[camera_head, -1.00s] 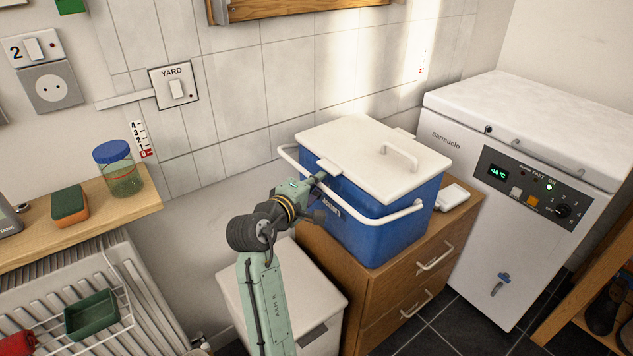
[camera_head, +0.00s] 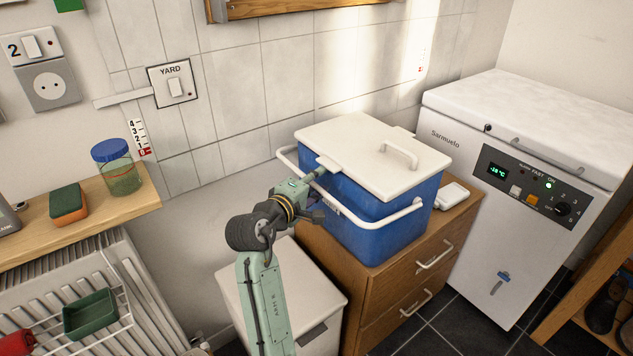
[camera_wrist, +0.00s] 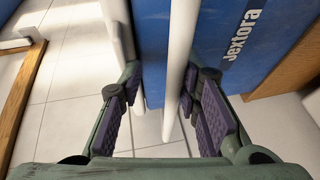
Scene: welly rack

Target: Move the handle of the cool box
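The cool box (camera_head: 375,238) is blue with a white lid (camera_head: 350,143) and stands on a wooden drawer unit. Its white swing handle (camera_head: 388,220) runs around the left and front sides below the lid. My gripper (camera_head: 316,176) is at the front left of the box, close to the handle. In the wrist view my gripper (camera_wrist: 160,84) is open, its purple-padded fingers apart. The handle bar (camera_wrist: 179,65) passes between them, nearer the right finger, with a gap to the left one. I cannot tell whether that finger touches it. The blue front shows "Jextora" lettering.
The wooden drawer unit (camera_head: 398,302) carries the box and a small white item (camera_head: 453,196) at its right. A white freezer (camera_head: 470,220) stands to the right. A white bin (camera_head: 310,322) is below my arm. A tiled wall (camera_head: 235,90) is behind.

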